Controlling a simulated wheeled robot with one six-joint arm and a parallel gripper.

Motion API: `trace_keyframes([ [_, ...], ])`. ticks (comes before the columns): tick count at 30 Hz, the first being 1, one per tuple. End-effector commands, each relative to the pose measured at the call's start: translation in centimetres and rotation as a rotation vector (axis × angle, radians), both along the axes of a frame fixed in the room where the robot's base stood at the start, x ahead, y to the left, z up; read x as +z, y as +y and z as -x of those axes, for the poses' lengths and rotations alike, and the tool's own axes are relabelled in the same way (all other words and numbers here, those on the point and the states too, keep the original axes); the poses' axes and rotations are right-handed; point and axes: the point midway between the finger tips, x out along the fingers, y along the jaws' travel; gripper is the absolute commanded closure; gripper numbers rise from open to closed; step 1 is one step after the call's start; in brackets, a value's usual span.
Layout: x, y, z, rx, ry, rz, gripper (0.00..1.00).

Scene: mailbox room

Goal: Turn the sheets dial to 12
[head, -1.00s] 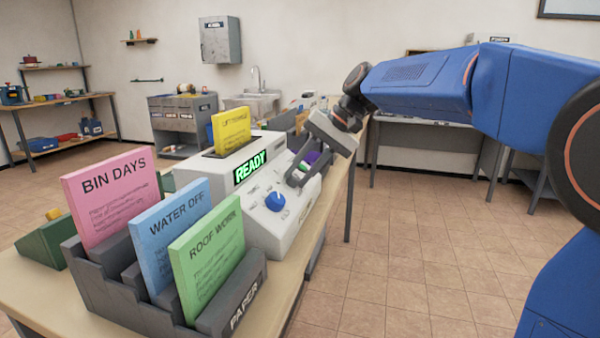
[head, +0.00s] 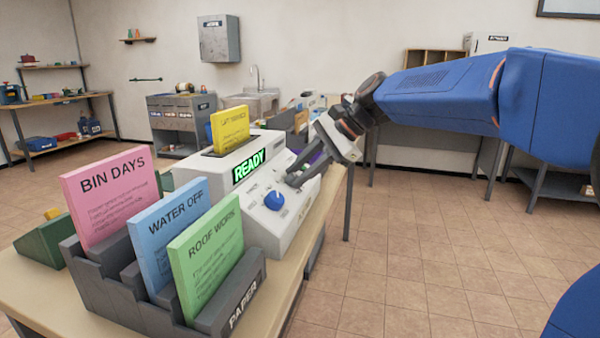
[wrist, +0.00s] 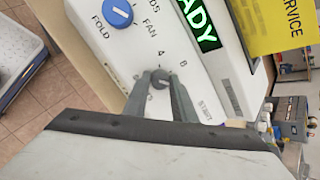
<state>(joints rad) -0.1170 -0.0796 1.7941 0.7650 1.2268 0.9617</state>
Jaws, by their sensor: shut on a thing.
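A pale machine (head: 268,238) on the bench has a lit READY display (head: 249,167) and a sloped control panel. A small dark grey dial (wrist: 161,78) has numbers around it; a 4 and what looks like an 8 can be read. I cannot read its name label or its exact setting. My gripper (head: 290,181) is shut on this dial, with one finger on each side; the gripper also shows in the wrist view (wrist: 160,84). In the head view the fingers hide the dial.
A blue knob (head: 274,201) marked FOLD and FAN sits beside the gripped dial. A yellow card (head: 230,128) stands in the machine's top. A grey paper rack (head: 250,290) holds pink, blue and green cards in front. The floor right of the bench is clear.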

Motion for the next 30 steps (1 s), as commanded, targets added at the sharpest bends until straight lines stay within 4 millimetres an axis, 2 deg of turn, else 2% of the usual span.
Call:
trace_keyframes([
  [11, -0.01, -0.03, 0.01, -0.129, 0.079, -0.032, 0.98],
  [27, -0.01, -0.04, 0.00, -0.147, 0.091, -0.037, 0.98],
  [28, -0.01, -0.03, 0.01, -0.147, 0.091, -0.037, 0.71],
  [30, -0.01, -0.03, 0.01, -0.147, 0.091, -0.037, 0.57],
])
